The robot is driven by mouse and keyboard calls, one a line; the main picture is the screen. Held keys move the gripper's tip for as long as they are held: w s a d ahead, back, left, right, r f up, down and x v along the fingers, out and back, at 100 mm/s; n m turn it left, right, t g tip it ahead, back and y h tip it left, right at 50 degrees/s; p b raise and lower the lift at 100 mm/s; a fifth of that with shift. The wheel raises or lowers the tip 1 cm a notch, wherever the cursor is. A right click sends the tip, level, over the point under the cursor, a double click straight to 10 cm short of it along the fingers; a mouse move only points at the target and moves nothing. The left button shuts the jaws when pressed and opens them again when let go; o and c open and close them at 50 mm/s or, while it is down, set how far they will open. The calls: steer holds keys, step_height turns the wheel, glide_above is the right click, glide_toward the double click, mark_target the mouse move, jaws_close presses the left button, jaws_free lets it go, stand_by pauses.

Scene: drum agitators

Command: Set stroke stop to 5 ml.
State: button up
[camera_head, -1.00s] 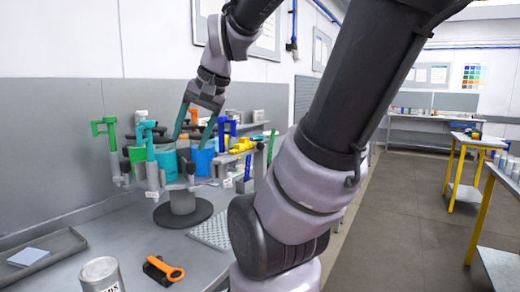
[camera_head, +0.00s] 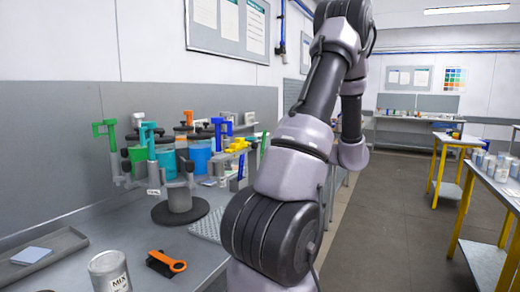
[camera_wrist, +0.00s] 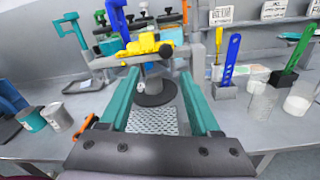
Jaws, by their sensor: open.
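A dispenser carousel on a round black base (camera_head: 180,211) stands on the bench, ringed with coloured canisters and pumps. Green (camera_head: 106,127), teal (camera_head: 148,130), blue (camera_head: 218,124) and yellow (camera_head: 238,146) pump handles show. In the wrist view the yellow pump part (camera_wrist: 140,46) is nearest the middle, with the blue handle (camera_wrist: 117,18) behind it and a teal handle (camera_wrist: 72,25) to the left. My gripper (camera_wrist: 158,76) has its two teal fingers wide apart with nothing between them, facing the carousel. In the head view it is hidden behind my arm. Stroke stop markings are too small to read.
A MIX can (camera_head: 109,272), an orange-handled tool (camera_head: 168,264) and a tray (camera_head: 40,257) lie on the front bench. A perforated mat (camera_head: 208,226) lies beside the base. Blue (camera_wrist: 231,58) and green (camera_wrist: 295,53) spatulas and clear cups (camera_wrist: 262,102) stand right in the wrist view.

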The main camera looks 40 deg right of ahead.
mark_target(257, 147)
steer(key=shift+m, duration=0.3)
steer(key=x, duration=1)
steer(key=shift+w+d, duration=0.15)
steer(key=shift+d, duration=0.3)
jaws_close()
stand_by(0.6)
